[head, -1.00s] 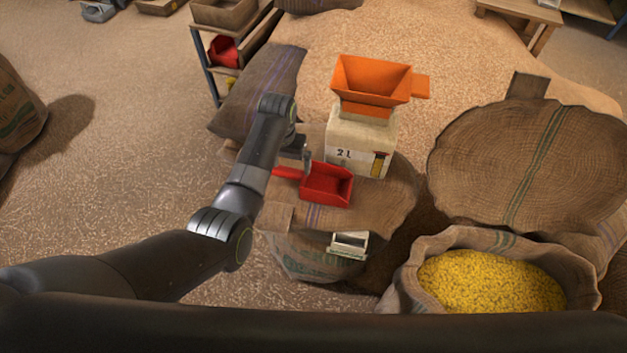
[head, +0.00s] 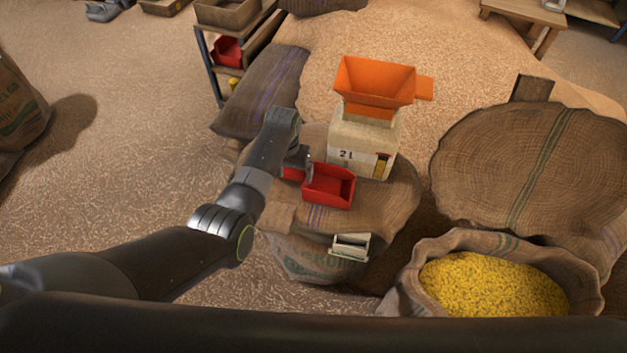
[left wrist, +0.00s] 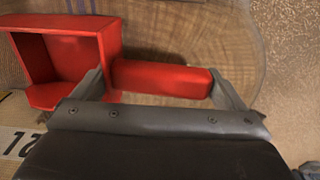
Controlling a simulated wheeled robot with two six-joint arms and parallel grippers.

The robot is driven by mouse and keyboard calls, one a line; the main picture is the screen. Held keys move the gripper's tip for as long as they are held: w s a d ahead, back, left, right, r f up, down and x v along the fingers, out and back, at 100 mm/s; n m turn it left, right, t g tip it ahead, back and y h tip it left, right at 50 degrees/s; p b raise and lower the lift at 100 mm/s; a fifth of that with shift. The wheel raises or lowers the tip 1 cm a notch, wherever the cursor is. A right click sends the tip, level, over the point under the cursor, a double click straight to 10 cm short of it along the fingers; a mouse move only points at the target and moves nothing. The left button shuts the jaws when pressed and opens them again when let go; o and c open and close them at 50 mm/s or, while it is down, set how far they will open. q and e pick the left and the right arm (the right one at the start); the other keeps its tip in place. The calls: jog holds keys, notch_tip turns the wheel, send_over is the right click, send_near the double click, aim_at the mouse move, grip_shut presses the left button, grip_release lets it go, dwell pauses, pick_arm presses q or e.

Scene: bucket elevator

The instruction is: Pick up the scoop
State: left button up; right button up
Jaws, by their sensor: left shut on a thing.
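The red scoop (head: 329,188) lies on the sack top in front of the white 2 L box, its open tray facing up. In the left wrist view its red handle (left wrist: 162,79) lies between my fingers, and its tray (left wrist: 65,62) is at the upper left. My left gripper (head: 303,168) is down at the handle and shut on it; it also shows in the left wrist view (left wrist: 162,88). In the head view the gripper hides part of the handle. My right gripper is not in view.
The white box (head: 362,147) with an orange hopper (head: 374,83) stands just behind the scoop. A small pale box (head: 351,246) sits at the sack's front. An open sack of yellow grain (head: 490,284) is at the lower right. A shelf (head: 213,75) stands at the back left.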

pick_arm(q)
notch_tip(320, 180, up, 18)
jog(key=shift+r+p, duration=0.1)
jog(key=shift+p, duration=1.1)
jog(key=o, duration=0.5)
jog(key=c, duration=0.6)
jog(key=shift+d, duration=0.1)
